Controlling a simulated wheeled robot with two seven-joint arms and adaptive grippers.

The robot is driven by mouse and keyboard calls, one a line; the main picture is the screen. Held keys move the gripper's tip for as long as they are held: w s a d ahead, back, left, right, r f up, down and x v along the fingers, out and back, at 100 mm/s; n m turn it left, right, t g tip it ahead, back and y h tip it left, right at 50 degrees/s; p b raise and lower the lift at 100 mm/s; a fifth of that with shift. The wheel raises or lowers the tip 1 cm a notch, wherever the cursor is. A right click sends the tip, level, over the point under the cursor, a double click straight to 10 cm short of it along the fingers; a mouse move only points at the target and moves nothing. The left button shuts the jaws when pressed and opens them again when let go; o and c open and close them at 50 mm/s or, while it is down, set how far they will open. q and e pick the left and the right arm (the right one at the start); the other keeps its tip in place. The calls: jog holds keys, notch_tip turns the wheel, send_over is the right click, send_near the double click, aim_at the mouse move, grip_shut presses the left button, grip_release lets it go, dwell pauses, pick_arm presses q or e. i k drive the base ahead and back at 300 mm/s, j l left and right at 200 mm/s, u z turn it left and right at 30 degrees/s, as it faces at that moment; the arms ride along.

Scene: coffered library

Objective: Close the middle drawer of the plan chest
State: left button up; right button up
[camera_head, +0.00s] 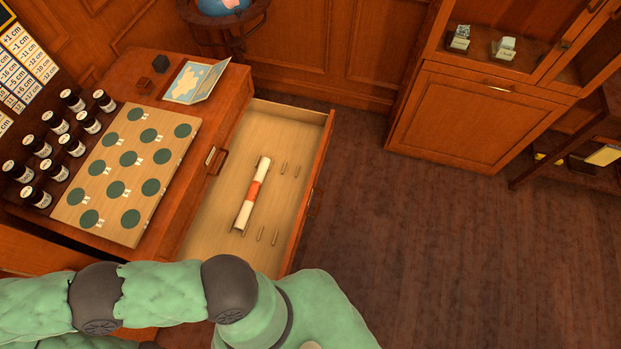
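The plan chest (222,95) stands at the left, a reddish wooden cabinet. One of its drawers (230,210) is pulled far out to the right, below a shut drawer whose handle (219,161) shows on the chest's front. The open drawer holds a rolled paper with a red band (254,190) and several small upright pegs. Its front panel (320,170) faces right, with a dark handle (315,202) on the outer side. My green padded arm crosses the lower left, over the near end of the chest and drawer. Neither gripper shows; both are out of view or hidden.
On the chest top lie a board with green discs (125,170), several dark bottles (55,122) and a folded map (195,82). A globe (222,8) stands behind. A wooden cabinet (470,115) is at the back right. The floor (450,250) right of the drawer is clear.

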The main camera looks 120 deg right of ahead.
aim_at(295, 141)
jog(key=k+z, duration=0.2)
jog(key=z, duration=0.15)
jog(key=k+z, duration=0.15)
jog(key=z, duration=0.2)
jog(key=k+z, duration=0.2)
jog(key=z, duration=2.8)
jog(key=l+z, duration=0.25)
jog(key=i+j, duration=0.05)
jog(key=j, duration=0.1)
